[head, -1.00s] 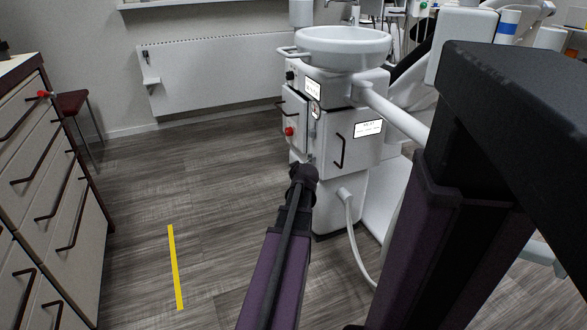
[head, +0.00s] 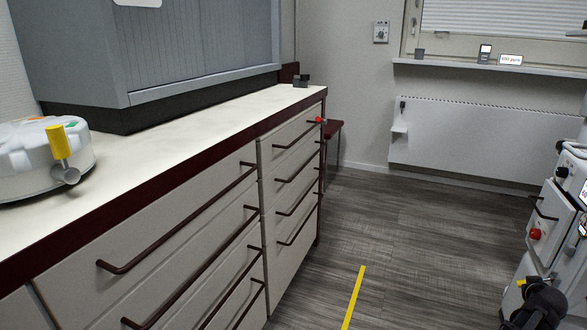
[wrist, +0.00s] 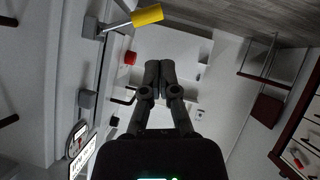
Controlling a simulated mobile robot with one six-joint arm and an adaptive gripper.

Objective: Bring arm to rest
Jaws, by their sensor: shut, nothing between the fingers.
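My gripper (wrist: 152,72) shows in the wrist view with its two dark fingers together and nothing between them. It is in front of a white cabinet unit, with a red knob (wrist: 130,57) and a yellow-handled lever (wrist: 147,15) to the upper left of the fingers. I cannot tell the exact gap, but nothing is seen held. In the head view, a black part of my arm (head: 540,305) shows at the bottom right corner, beside the white unit (head: 550,215). The rest of the arm is outside that view.
A counter (head: 190,140) with drawers runs along the left. A white round device with a yellow handle (head: 58,142) stands on it. A radiator (head: 470,135) is on the back wall. The grey floor between counter and unit is clear, with a yellow stripe (head: 354,297).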

